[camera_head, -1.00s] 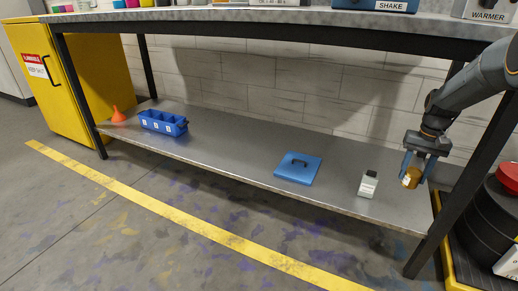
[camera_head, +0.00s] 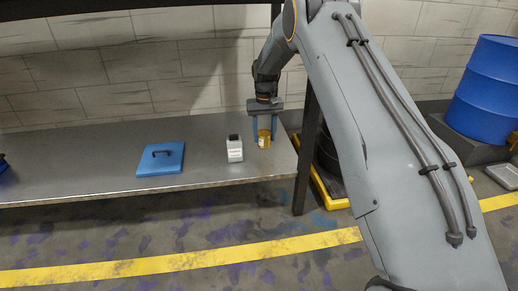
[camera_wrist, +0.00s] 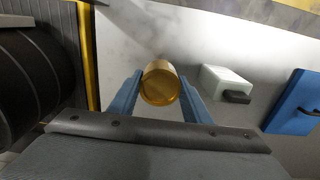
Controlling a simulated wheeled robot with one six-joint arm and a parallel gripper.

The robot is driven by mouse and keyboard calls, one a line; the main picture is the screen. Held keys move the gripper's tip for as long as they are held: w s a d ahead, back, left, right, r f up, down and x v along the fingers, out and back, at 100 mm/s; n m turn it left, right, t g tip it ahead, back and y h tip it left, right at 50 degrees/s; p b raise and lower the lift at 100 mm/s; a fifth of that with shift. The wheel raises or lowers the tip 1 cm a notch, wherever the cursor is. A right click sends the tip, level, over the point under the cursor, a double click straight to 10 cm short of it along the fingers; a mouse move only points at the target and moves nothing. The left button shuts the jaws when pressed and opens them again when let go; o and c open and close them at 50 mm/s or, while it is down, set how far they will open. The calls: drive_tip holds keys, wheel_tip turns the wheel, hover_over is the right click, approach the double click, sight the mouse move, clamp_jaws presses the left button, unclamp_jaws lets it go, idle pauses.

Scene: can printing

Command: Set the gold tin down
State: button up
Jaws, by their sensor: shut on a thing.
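The gold tin (camera_head: 264,139) is upright at the right end of the low metal shelf (camera_head: 90,190). My gripper (camera_head: 264,132) points down with its blue fingers on both sides of the tin, shut on it. In the wrist view the gold tin (camera_wrist: 160,84) sits between the two fingertips of my gripper (camera_wrist: 160,90), its round gold lid toward the camera. The tin is at or very near the shelf surface; I cannot tell if its base touches.
A white bottle with a black cap (camera_head: 235,149) stands just left of the tin. A blue lid with a handle (camera_head: 161,158) lies further left. A table leg (camera_head: 307,150) stands close on the right. A blue drum (camera_head: 487,90) is at the far right.

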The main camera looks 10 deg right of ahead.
sight(264, 147)
drive_tip(key=shift+f+b, duration=1.25)
drive_tip(key=shift+f, duration=1.55)
drive_tip(key=shift+f, duration=0.15)
drive_tip(key=o, duration=1.1)
drive_tip(key=shift+o, duration=0.2)
wheel_tip(264, 147, up, 12)
drive_tip(key=p, duration=0.5)
drive_tip(key=shift+p, duration=0.4)
drive_tip(key=shift+s, duration=0.1)
